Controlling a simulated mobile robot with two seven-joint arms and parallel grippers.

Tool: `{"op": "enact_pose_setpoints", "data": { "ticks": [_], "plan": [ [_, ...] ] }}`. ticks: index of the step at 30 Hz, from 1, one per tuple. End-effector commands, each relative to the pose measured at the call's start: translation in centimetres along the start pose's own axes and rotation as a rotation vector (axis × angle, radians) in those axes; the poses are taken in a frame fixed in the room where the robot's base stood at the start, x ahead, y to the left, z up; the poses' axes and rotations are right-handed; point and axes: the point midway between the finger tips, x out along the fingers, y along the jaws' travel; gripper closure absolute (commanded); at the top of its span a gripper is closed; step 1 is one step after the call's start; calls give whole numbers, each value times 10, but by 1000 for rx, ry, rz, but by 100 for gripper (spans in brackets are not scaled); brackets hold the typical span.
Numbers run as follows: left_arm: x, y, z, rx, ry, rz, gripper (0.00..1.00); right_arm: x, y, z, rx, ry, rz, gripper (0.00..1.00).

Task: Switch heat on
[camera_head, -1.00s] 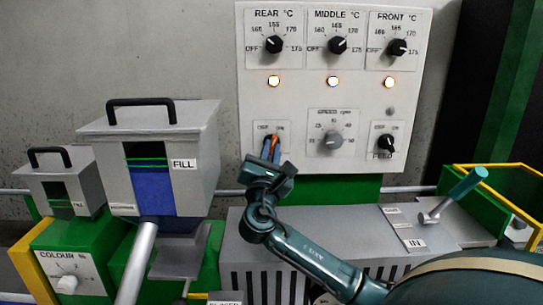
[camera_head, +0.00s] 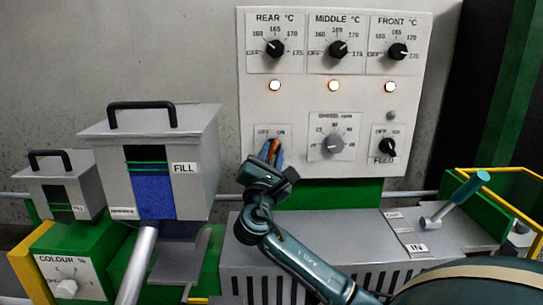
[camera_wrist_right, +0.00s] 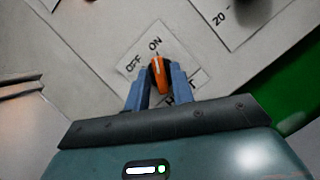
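The heat switch is an orange knob (camera_wrist_right: 160,76) on a small plate low on the white control panel, with OFF and ON printed above it. Its white mark points toward ON in the right wrist view. The label below it is mostly hidden by the fingers. The knob also shows in the head view (camera_head: 274,147). My right gripper (camera_head: 271,155) reaches up to the panel. Its blue fingers stand on either side of the knob and appear closed on it, as the right wrist view (camera_wrist_right: 160,85) shows. My left gripper is not in view.
The panel (camera_head: 415,90) carries three temperature dials above three lit lamps. A grey speed dial (camera_head: 333,146) and a black feed knob (camera_head: 387,146) sit right of the heat switch. Hoppers (camera_head: 160,150) stand left. A teal-handled lever (camera_head: 468,187) is at right.

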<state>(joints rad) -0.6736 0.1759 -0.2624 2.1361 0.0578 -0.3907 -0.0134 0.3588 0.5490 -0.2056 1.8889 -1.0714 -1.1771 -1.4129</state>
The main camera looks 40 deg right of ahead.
Motion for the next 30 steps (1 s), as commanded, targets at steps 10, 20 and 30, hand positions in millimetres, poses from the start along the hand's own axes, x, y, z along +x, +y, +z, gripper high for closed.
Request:
{"op": "enact_pose_setpoints", "data": {
  "ticks": [10,20,30],
  "plan": [
    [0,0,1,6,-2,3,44,-1,0,-1,-3,1,1,66],
    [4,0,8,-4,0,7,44,-48,-1,-3,-1,5,2,66],
    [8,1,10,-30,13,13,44,-116,-1,-2,-1,4,1,66]
  ]
}}
